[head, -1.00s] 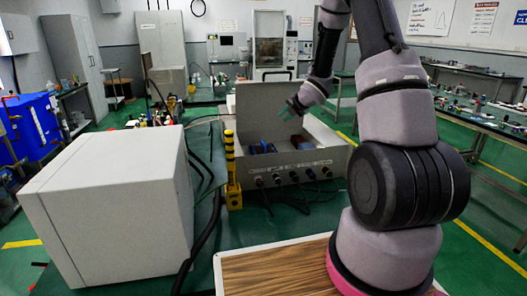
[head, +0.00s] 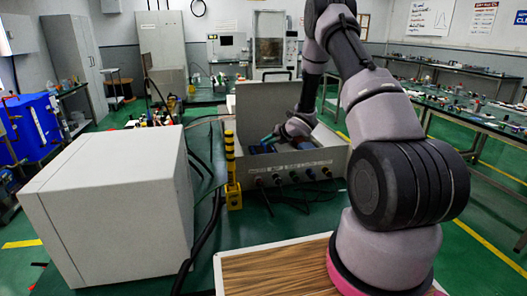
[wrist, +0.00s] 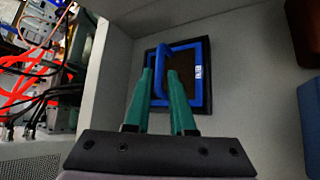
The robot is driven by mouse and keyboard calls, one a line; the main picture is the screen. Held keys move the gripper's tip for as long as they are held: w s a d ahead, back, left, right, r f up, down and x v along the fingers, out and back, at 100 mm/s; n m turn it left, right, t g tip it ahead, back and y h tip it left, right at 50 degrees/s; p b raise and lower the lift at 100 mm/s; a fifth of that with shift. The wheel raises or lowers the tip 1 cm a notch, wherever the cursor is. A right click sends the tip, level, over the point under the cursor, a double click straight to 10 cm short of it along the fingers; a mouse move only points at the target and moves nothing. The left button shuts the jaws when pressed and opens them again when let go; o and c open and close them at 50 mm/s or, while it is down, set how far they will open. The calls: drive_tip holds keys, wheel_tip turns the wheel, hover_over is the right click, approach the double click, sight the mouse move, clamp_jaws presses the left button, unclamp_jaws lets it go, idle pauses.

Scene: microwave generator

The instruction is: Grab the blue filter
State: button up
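The blue filter (wrist: 207,75) is a square blue frame with a dark middle, a white label and a raised blue handle, seen in the wrist view against a grey box surface. My gripper (wrist: 161,70) has two green fingers standing apart, pointing at the filter's left part. The handle's upright bar shows between the fingertips; I cannot tell whether they touch it. In the head view my gripper (head: 268,138) is down inside the open grey box (head: 300,163), beside a blue item there. The box wall and my arm hide part of this.
In the wrist view, a brown block and a blue block (wrist: 311,112) stand at the right, and wiring (wrist: 40,75) fills the left. A yellow post (head: 232,170) and a large pale cabinet (head: 115,205) stand left of the box. The raised lid is behind my gripper.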

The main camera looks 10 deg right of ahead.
sight(263, 147)
drive_tip(key=x, duration=0.4)
drive_tip(key=shift+w+r, duration=0.1)
clamp_jaws()
